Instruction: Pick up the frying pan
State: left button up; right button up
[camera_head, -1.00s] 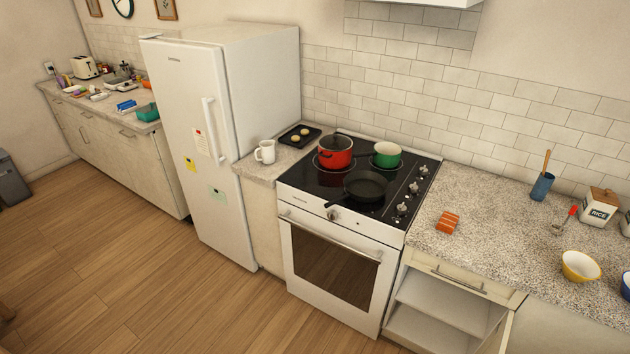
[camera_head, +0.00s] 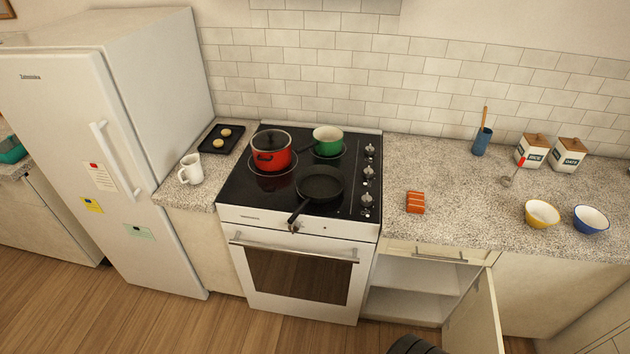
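The black frying pan (camera_head: 320,184) sits flat on the front right part of the black glass stovetop (camera_head: 240,190). Its handle points to the front left and reaches over the stove's front edge. It is empty and nothing covers it. Neither of my grippers can be made out in the head view. A small dark rounded part shows at the bottom edge, right of the stove, and I cannot tell which part it is.
A red lidded pot (camera_head: 271,155) and a green pot (camera_head: 327,141) stand behind the pan. A white mug (camera_head: 190,169) stands left of the stove. The lower cabinet door (camera_head: 477,318) stands open.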

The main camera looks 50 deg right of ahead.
aim_at(318, 184)
jog(key=z, duration=0.65)
jog(key=i, duration=1.05)
jog(key=z, duration=0.85)
